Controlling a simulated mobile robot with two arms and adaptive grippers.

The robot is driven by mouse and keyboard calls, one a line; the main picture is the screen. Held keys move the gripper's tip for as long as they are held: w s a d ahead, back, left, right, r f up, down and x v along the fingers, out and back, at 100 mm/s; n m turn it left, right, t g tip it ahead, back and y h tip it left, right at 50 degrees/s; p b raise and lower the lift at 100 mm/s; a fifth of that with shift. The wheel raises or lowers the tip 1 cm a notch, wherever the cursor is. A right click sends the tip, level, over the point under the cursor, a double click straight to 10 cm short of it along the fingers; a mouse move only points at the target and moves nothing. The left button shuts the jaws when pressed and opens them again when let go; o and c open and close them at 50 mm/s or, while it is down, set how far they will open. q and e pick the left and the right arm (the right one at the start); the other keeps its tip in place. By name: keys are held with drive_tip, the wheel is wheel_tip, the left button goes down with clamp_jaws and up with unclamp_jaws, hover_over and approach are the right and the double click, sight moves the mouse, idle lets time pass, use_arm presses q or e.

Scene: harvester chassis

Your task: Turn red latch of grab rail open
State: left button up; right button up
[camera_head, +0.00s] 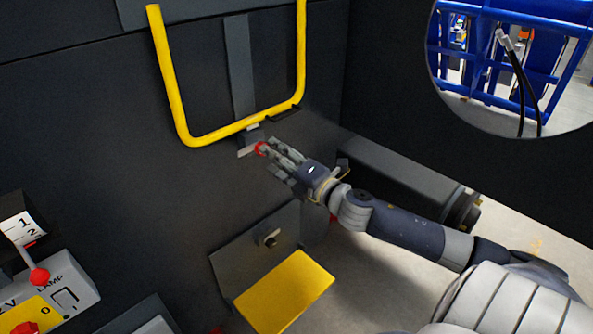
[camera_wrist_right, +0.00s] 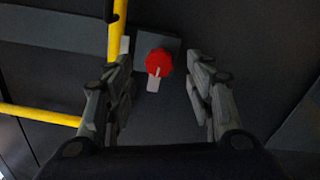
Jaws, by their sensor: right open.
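The yellow U-shaped grab rail (camera_head: 174,92) is on the dark chassis wall, its lower bar near the middle of the head view. The red latch (camera_head: 261,148) sits just below that bar, partly hidden by my right gripper. My right gripper (camera_head: 270,155) reaches in from the right with its fingers at the latch. In the right wrist view the red latch (camera_wrist_right: 159,62) is round with a pale tab below it, between and beyond the open fingers of my right gripper (camera_wrist_right: 160,85). The rail (camera_wrist_right: 117,30) runs at the left there. My left gripper is not in view.
A yellow step plate (camera_head: 284,292) juts out below the latch. A control box (camera_head: 75,290) with a red-knobbed lever (camera_head: 39,275) stands at the lower left. A dark beam (camera_head: 400,180) runs behind my right arm. A round opening (camera_head: 510,65) shows blue framework.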

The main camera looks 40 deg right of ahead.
drive_tip(key=s, duration=0.7)
drive_tip(key=shift+d, duration=0.25)
idle(0.3)
drive_tip(key=s+d+f+m+g+h+b, duration=0.1)
drive_tip(key=s+d+f+m+g+h, duration=0.2)
drive_tip(key=f, duration=0.7)
drive_tip(key=s+d+f+m+g, duration=0.1)
drive_tip(key=d+f+m, duration=0.25)
drive_tip(key=f, duration=0.65)
drive_tip(key=s+d+f+m+g+h+b, duration=0.1)
drive_tip(key=d+f+m+g+h, duration=0.2)
drive_tip(key=f, duration=0.7)
drive_tip(key=s+a+f+m+g+y, duration=0.1)
drive_tip(key=s+f+m, duration=0.1)
drive_tip(key=s+f, duration=0.35)
drive_tip(key=s+a+f+m+g, duration=0.1)
drive_tip(key=s+f, duration=0.2)
drive_tip(key=f, duration=0.6)
drive_tip(key=s+a+f+m+g+y, duration=0.1)
drive_tip(key=s+f+m, duration=0.1)
drive_tip(key=s+f, duration=0.35)
drive_tip(key=s+a+f+m+g+y+b, duration=0.2)
drive_tip(key=s+a+f+m+g, duration=0.3)
drive_tip(key=s+a+f, duration=1.5)
drive_tip(key=s+a+g, duration=0.1)
drive_tip(key=s+g, duration=0.1)
drive_tip(key=shift+s+a+f+y, duration=0.3)
drive_tip(key=shift+s+f+y, duration=0.05)
drive_tip(key=shift+f+y, duration=0.05)
